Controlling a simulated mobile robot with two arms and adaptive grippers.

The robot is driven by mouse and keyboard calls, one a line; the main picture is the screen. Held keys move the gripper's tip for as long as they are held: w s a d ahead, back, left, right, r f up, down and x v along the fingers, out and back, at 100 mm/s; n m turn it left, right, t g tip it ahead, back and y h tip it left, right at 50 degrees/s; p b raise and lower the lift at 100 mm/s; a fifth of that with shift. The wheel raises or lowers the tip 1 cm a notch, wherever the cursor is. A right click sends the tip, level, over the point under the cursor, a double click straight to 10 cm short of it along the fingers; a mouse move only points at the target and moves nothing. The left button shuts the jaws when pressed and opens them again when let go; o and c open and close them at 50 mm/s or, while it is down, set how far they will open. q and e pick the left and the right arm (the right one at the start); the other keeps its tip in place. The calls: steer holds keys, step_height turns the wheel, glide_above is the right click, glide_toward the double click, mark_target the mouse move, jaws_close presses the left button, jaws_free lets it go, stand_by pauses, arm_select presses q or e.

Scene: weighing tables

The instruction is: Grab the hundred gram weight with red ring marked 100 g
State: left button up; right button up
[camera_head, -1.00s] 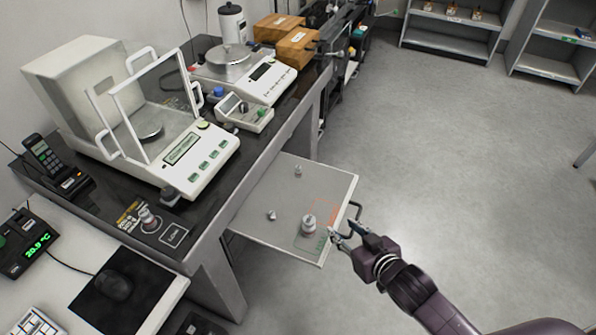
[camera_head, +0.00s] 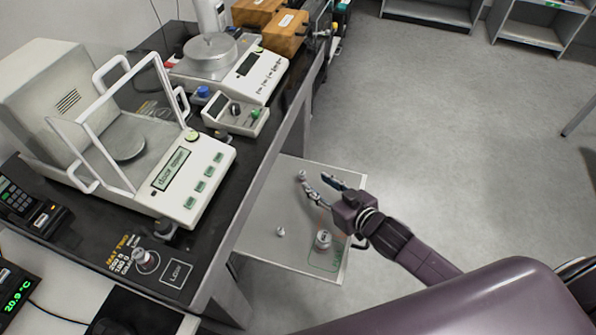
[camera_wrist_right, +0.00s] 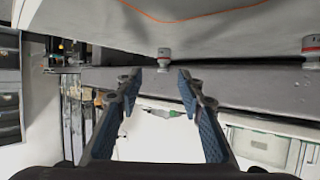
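Small metal weights stand on a grey pull-out shelf (camera_head: 258,246): one at the far end (camera_head: 302,175), one near the left edge (camera_head: 280,231), and a larger one (camera_head: 323,239) near the front right. My right gripper (camera_head: 312,181) is open and empty, low over the shelf, its fingers pointing at the far weight. In the wrist view, a red-ringed weight (camera_wrist_right: 164,58) lies beyond and between the open fingertips (camera_wrist_right: 160,78), apart from them. A second red-ringed weight (camera_wrist_right: 311,48) is at the right edge. The markings are too small to read. My left gripper is not in view.
A dark bench beside the shelf holds an enclosed balance (camera_head: 178,177), a second balance (camera_head: 249,76), a small device (camera_head: 235,115) and another weight (camera_head: 145,260). The bench side (camera_head: 262,190) bounds the shelf on the left. Open floor (camera_head: 440,140) lies to the right.

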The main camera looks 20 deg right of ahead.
mark_target(304, 175)
steer(key=shift+w+a+f, duration=0.1)
steer(key=shift+w+a, duration=0.2)
steer(key=shift+w, duration=0.3)
steer(key=shift+w+a+f, duration=0.1)
steer(key=shift+w+a, duration=0.15)
steer(key=shift+w, duration=0.3)
steer(key=x, duration=0.2)
steer(key=shift+w+a+f, duration=0.15)
steer(key=shift+w+a, duration=0.05)
steer(key=shift+w+a+f, duration=0.15)
steer(key=shift+w, duration=0.25)
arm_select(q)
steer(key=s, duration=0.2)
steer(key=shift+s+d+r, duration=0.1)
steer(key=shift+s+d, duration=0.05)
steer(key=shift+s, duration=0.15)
arm_select(e)
jaws_close()
